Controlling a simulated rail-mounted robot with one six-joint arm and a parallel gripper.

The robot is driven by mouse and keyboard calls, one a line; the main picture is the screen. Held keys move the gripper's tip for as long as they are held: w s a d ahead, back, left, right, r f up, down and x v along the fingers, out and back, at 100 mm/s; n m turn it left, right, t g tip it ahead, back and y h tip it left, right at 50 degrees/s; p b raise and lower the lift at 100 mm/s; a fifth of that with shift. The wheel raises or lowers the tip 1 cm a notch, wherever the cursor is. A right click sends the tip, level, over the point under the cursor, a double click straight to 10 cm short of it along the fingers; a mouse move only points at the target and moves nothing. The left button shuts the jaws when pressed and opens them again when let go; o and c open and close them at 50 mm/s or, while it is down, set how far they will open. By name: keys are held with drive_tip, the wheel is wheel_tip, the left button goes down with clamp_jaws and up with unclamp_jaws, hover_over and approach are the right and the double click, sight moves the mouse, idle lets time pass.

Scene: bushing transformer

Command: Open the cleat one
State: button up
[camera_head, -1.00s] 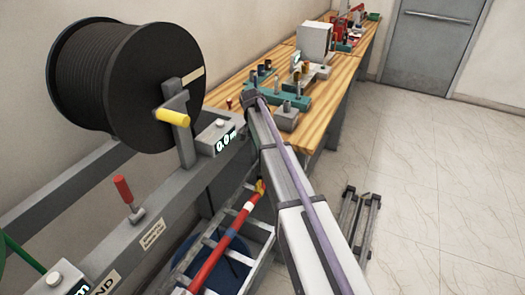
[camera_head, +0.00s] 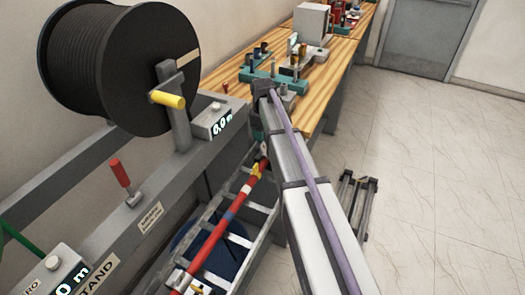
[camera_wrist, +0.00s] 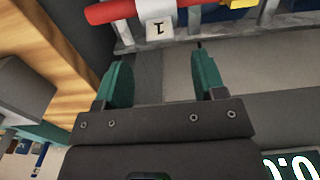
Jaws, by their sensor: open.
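A white block marked "1" (camera_wrist: 157,28), which looks like cleat one, sits on the red cable (camera_wrist: 115,10) at the top of the wrist view. My gripper (camera_wrist: 160,62) has two green fingers spread apart with nothing between them. The block lies beyond the fingertips, in line with the gap and not touching them. In the head view the red cable (camera_head: 215,238) runs along a grey ladder-like tray (camera_head: 258,215), with a yellow piece (camera_head: 256,170) near its far end. My arm hides most of the gripper there.
A black cable reel (camera_head: 115,70) with a yellow handle (camera_head: 167,99) stands on the grey stand at left. A wooden workbench (camera_head: 325,85) with several fixtures lies beyond my arm. Another grey rack (camera_head: 358,205) is on the floor at right. The tiled floor farther right is clear.

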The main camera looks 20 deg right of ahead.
sight(263, 144)
wheel_tip(263, 144, down, 7)
drive_tip(key=b, duration=0.5)
drive_tip(key=shift+r, duration=0.1)
